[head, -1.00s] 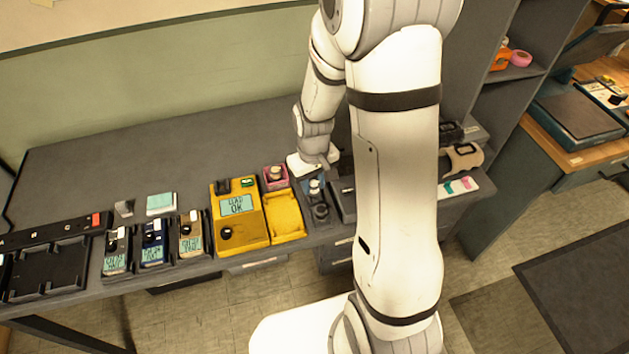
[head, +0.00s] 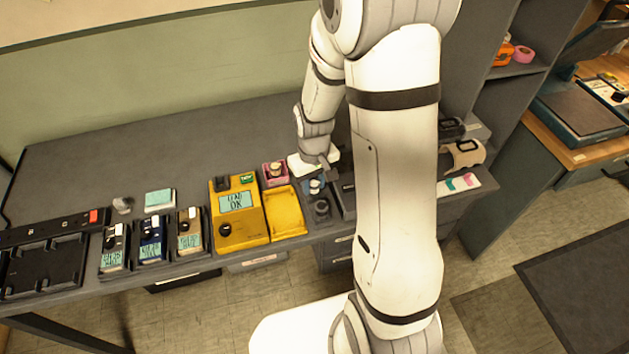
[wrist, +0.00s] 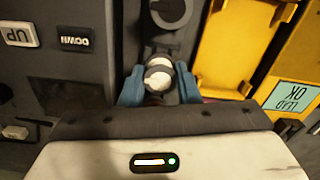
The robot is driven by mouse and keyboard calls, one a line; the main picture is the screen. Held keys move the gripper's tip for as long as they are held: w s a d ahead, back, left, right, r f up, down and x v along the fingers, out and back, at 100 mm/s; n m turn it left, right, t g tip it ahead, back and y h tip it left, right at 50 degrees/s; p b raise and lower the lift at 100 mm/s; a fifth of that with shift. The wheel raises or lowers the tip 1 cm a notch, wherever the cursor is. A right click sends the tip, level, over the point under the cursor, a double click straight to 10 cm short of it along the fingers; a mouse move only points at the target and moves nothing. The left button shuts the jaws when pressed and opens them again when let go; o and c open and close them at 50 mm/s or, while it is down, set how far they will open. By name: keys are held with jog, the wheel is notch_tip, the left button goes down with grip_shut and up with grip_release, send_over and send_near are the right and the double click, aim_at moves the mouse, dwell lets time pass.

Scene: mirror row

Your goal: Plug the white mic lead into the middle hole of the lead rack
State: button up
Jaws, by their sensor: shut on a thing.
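My gripper (wrist: 158,88) has blue fingertips, one on each side of a white round plug with a grey band, which I take to be the white mic lead (wrist: 158,76). The gripper is shut on it. In the head view my gripper (head: 316,184) is at the front part of the bench, right of the yellow tester. A narrow dark grey holder, apparently the lead rack (wrist: 172,42), runs beneath the plug. A round dark socket or plug (wrist: 171,10) shows on it beyond the fingers. My gripper hides the nearer part, so I cannot tell whether the lead is seated.
A yellow tester (head: 238,226) reading OK and its yellow tray (head: 284,212) stand close left of the gripper in the head view. A pink-topped box (head: 274,173) is behind the tray. In the wrist view a grey panel with UP and DOWN labels (wrist: 75,42) is at left.

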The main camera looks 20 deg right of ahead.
jog(key=shift+f, duration=0.2)
jog(key=o, duration=1.1)
notch_tip(320, 180, up, 8)
jog(key=shift+f, duration=0.25)
jog(key=shift+r, duration=0.2)
jog(key=shift+s+r, duration=0.1)
jog(key=shift+r, duration=0.15)
jog(key=s+r+m+t, duration=0.1)
jog(key=s+r, duration=0.3)
jog(key=s+r+t, duration=0.1)
jog(key=s+r, duration=0.3)
jog(key=s, duration=0.1)
jog(key=s+r+m, duration=0.1)
jog(key=s+r, duration=0.3)
jog(key=shift+s+d+m+t, duration=0.15)
jog(key=shift+s+m+t, duration=0.15)
jog(key=shift+s+t, duration=0.1)
